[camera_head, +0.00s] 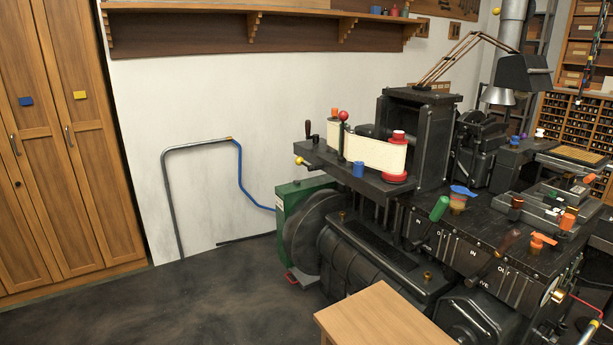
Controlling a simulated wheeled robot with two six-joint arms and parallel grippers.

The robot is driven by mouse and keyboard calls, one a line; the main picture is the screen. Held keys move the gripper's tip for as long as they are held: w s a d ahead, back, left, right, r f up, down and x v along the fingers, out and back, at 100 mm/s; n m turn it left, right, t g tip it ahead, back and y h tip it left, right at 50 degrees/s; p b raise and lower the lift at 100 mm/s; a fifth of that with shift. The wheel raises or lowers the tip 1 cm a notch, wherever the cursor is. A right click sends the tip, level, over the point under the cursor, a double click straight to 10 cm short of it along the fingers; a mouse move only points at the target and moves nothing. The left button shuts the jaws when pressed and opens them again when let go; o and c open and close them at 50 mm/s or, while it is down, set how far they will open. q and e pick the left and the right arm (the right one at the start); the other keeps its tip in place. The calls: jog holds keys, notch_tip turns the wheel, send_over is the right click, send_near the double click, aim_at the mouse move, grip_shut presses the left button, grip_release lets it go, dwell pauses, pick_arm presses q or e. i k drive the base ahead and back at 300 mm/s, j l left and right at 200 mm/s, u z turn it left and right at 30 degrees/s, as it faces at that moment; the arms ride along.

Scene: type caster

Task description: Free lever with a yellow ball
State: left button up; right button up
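A lever with a small yellow ball (299,160) sticks out to the left from the left end of the dark type caster (350,170). The ball is below a dark brown crank knob and in front of the white wall. Neither of my grippers is in view.
A green wheel housing (289,200) with a grey wheel stands below the yellow ball. A red-ball lever (343,117) rises nearby. A wooden table (382,318) stands in front of the machine. The dark floor to the left is clear up to the wooden cabinet (70,150).

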aim_at(299, 160)
jog(key=i, duration=0.25)
jog(key=i+j+z, duration=0.1)
jog(key=z, duration=0.3)
jog(key=i+j+z, duration=0.15)
jog(key=z, duration=0.3)
jog(key=i+j+z, duration=0.1)
jog(key=z, duration=0.3)
jog(key=j, duration=0.1)
